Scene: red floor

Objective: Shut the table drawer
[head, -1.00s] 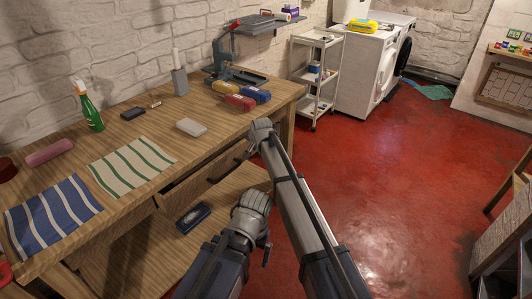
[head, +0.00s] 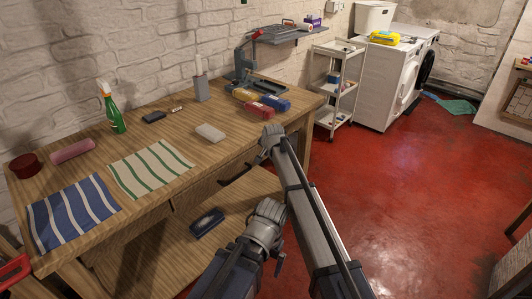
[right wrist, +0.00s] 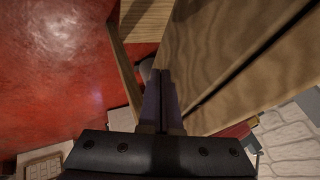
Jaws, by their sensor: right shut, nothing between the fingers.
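The wooden table (head: 150,130) stands along the white brick wall. Its drawer (head: 204,190) is in the front side, under the tabletop edge. My right gripper (head: 236,174) is at the drawer front, partly hidden by my own arm. In the right wrist view its fingers (right wrist: 161,95) are together and empty, pointing along a wooden panel (right wrist: 215,50) with a dark gap line. I cannot tell whether the fingertips touch the wood, or exactly how far the drawer stands out. My left arm is low in the head view; its gripper does not show.
Striped cloths (head: 75,212), a green spray bottle (head: 112,110) and a pale block (head: 210,132) lie or stand on the tabletop. A dark case (head: 207,222) lies on the lower shelf. A white trolley (head: 333,85) stands beyond the table. The red floor (head: 400,190) at right is clear.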

